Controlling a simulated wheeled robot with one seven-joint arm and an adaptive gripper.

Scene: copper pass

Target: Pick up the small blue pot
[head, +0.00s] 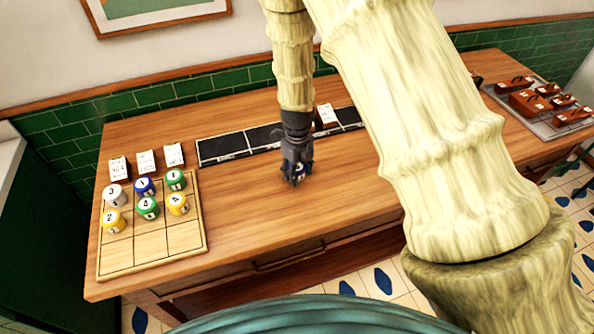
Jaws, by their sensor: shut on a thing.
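My gripper (298,176) points down over the middle of the wooden table, close to its top. It is shut on a small blue pot (303,171), of which only a bit of blue and white shows between the dark fingers. I cannot tell if the pot touches the table. Another blue pot (145,187), marked 1, stands on the wooden grid board at the left.
The grid board (118,262) also holds white, green and yellow pots, with white cards (145,161) behind. A black strip (222,149) runs along the back, with a white card (326,114). A grey tray (545,122) of brown items lies far right. The table front is clear.

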